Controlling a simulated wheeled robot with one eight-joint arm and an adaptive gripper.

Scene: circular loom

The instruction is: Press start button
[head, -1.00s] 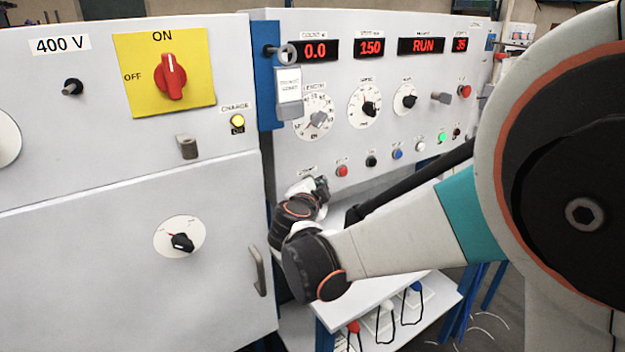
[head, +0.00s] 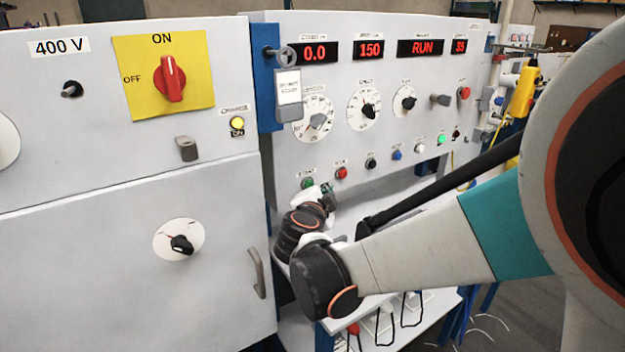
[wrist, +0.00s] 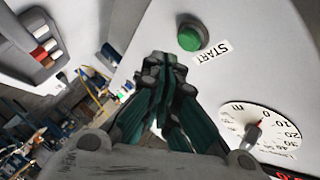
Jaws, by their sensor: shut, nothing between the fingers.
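The green start button (wrist: 190,39) sits in a dark ring on the white panel, with a START label (wrist: 212,52) beside it in the wrist view. In the head view the green button (head: 307,183) shows at the left end of the row of buttons. My gripper (wrist: 160,60) is shut and empty. Its fingertips are just below and left of the button in the wrist view and look apart from it. In the head view my gripper (head: 328,195) is just below and right of the button, near the panel.
A red button (head: 342,172) and several others run rightward along the row. A red display (head: 420,47) reads RUN. A dial (wrist: 260,132) lies right of my gripper in the wrist view. The cabinet (head: 130,265) stands left, and a white shelf (head: 385,300) lies below my arm.

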